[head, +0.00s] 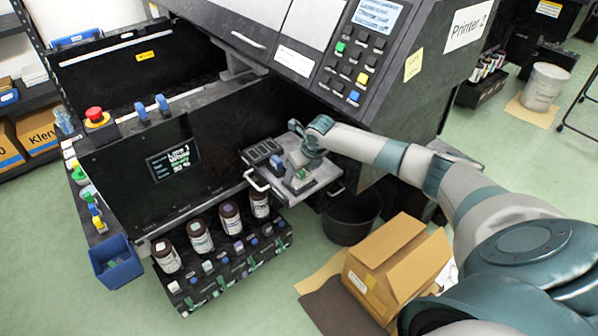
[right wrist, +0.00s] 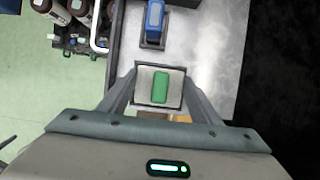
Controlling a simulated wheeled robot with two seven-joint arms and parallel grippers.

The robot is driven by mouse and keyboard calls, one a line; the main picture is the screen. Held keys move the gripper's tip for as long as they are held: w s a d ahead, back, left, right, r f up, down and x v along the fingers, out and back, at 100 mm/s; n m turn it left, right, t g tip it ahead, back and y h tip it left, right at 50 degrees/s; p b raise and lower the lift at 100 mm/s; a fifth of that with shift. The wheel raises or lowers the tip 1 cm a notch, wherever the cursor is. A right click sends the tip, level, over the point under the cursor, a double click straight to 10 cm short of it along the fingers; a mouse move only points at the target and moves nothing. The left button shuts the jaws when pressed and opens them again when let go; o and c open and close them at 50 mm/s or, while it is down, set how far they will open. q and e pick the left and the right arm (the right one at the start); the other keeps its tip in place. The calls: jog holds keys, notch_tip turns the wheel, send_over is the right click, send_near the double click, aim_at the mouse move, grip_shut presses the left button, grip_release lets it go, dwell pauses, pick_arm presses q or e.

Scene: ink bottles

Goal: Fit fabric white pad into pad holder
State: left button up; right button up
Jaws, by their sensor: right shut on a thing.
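My right gripper (head: 300,180) is over the pull-out metal shelf at the printer's front. In the right wrist view its fingers (right wrist: 158,78) close on the two sides of a square pad block. This block has a dark rim, a pale whitish top (right wrist: 144,88) and a green grip (right wrist: 160,87) in its middle. Whether it touches the shelf or a holder I cannot tell. A blue-gripped piece (right wrist: 154,20) stands on a dark square base just ahead of it. A dark slotted holder (head: 262,151) lies at the shelf's back left. My left gripper is not in view.
The metal shelf (right wrist: 215,60) has bare room right of the pieces. Brown ink bottles (head: 200,236) stand in a black rack below left. A black bin (head: 350,218) and an open cardboard box (head: 385,270) stand below right. The printer body (head: 290,110) rises behind.

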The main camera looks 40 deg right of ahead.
jog(key=shift+f+b, duration=0.3)
jog(key=shift+f, duration=0.2)
dwell(0.5)
jog(key=shift+s+a+f, duration=0.1)
jog(key=shift+s+f, duration=0.05)
dwell(0.3)
jog(key=o, duration=1.1)
jog(key=shift+c, duration=0.2)
jog(key=shift+f, duration=0.1)
jog(key=shift+s, duration=0.1)
